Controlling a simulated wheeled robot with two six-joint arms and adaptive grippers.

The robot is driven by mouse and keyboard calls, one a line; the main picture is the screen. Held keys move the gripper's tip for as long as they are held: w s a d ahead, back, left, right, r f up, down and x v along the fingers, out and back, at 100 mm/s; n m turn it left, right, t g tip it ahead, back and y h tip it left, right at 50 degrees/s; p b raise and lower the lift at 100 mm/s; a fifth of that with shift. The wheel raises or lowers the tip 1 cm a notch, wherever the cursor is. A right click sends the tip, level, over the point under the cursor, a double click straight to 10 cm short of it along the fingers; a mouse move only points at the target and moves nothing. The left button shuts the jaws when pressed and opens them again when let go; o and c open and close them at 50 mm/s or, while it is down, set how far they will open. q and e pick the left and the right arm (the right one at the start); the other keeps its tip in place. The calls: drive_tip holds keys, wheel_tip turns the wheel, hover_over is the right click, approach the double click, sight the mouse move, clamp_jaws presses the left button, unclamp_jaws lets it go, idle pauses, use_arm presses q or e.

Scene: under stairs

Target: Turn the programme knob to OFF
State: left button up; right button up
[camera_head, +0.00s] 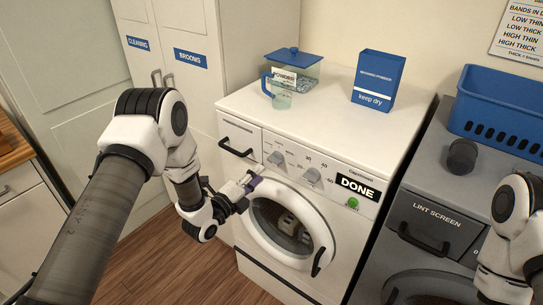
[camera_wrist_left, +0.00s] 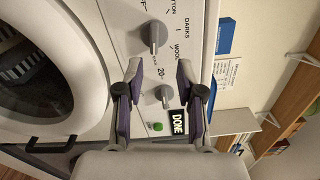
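The white washing machine (camera_head: 320,130) has two grey knobs on its front panel. In the left wrist view the programme knob (camera_wrist_left: 152,38) is the larger one, with DARKS, WOOL and partly cut-off labels around it; in the head view it is the left knob (camera_head: 276,158). Its grip bar runs up and down in the wrist view; which end points is unclear. The smaller temperature knob (camera_wrist_left: 163,95) is beside it, near the DONE display. My left gripper (camera_head: 253,181) is open and empty before the panel; its fingers (camera_wrist_left: 158,70) show apart in the wrist view. My right gripper is outside the frames.
The round door (camera_head: 290,225) is below the panel, with a drawer handle (camera_head: 236,148) at left. A jug (camera_head: 280,95), a lidded tub (camera_head: 300,72) and a blue box (camera_head: 378,80) stand on top. A grey dryer (camera_head: 430,200) with a blue basket (camera_head: 500,120) is at right.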

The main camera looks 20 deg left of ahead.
sight(272, 163)
use_arm(q)
drive_tip(key=x, duration=0.2)
drive_tip(key=p+x, duration=0.1)
drive_tip(key=x, duration=0.1)
drive_tip(key=f+p+x, duration=0.1)
drive_tip(key=x, duration=0.2)
drive_tip(key=shift+w+a, duration=0.15)
drive_tip(key=shift+w, duration=0.05)
drive_tip(key=shift+s+r, duration=0.15)
drive_tip(key=shift+s, duration=0.1)
drive_tip(key=shift+w, duration=0.1)
clamp_jaws()
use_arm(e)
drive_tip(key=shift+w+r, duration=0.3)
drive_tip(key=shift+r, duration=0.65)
use_arm(q)
drive_tip(key=shift+b, duration=0.3)
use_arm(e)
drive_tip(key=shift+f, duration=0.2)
